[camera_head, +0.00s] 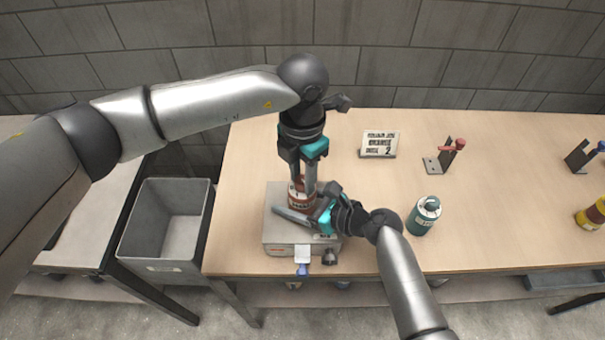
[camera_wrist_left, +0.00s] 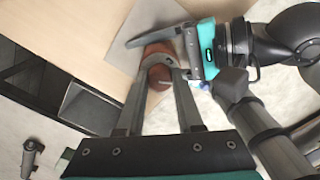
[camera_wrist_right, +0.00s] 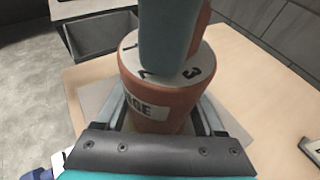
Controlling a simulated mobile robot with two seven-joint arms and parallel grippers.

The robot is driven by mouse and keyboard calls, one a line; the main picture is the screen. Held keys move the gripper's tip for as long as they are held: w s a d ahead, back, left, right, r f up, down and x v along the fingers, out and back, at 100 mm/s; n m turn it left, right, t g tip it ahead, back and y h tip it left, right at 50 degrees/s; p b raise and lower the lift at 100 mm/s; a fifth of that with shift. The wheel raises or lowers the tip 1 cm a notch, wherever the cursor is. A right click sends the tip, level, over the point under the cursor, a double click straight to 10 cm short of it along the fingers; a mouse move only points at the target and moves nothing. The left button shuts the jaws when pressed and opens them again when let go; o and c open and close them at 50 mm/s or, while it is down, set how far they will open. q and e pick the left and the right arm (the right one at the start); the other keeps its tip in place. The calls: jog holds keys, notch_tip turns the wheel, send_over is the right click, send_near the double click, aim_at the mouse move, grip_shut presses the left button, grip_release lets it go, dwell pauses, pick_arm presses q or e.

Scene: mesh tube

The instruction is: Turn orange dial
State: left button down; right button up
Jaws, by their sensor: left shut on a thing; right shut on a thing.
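The orange dial (camera_head: 300,201) is an upright orange canister with a lettered label, standing on a grey box (camera_head: 275,237). In the right wrist view the canister body (camera_wrist_right: 155,98) has a pale top ring with numbers, partly hidden by a finger. My left gripper (camera_head: 303,182) points down from above and is shut on the dial's top knob; the dial's top (camera_wrist_left: 161,77) shows between its fingers in the left wrist view. My right gripper (camera_head: 303,217) comes from the right and is shut around the canister's body, one finger on each side.
A teal canister (camera_head: 424,217) stands right of my right arm. A small sign (camera_head: 380,144), a red-handled clamp (camera_head: 447,155) and a blue-handled clamp (camera_head: 583,153) stand farther back. A yellow and red canister (camera_head: 594,214) is at far right. A grey bin (camera_head: 135,240) stands left of the table.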

aim_at(302, 179)
pick_arm(q)
jog(key=c, duration=0.5)
grip_release()
jog(key=shift+c, duration=0.2)
jog(key=shift+r, duration=0.1)
notch_tip(302, 179, up, 12)
pick_arm(e)
jog(key=o, duration=1.5)
